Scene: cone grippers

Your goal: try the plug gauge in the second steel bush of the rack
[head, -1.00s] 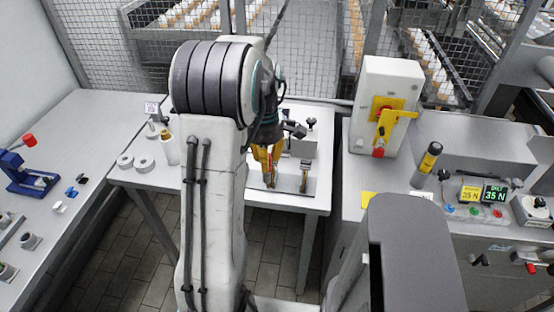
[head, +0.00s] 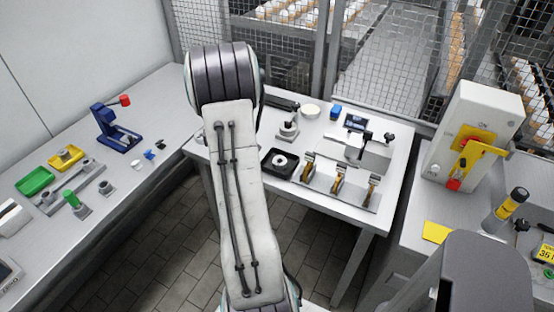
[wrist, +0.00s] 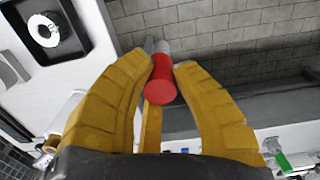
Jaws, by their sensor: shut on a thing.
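My gripper (wrist: 160,95) shows in the wrist view with its yellow fingers closed on the plug gauge (wrist: 159,82). The gauge has a red end facing the camera and a grey steel part beyond it. My arm hides the gripper and gauge in the head view. The rack (head: 67,186) lies on the left bench, a long grey base carrying steel bushes, one at its near end (head: 47,198) and one at its far end (head: 88,163). The gripper is well away from the rack. The bushes are too small to see their bores clearly.
A green-topped piece (head: 70,197) stands right beside the rack, with green (head: 34,181) and yellow (head: 66,158) trays behind. A blue press (head: 115,130) stands farther back. The right table holds a black tray (head: 267,164) with a ring and a clamp plate (head: 365,199).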

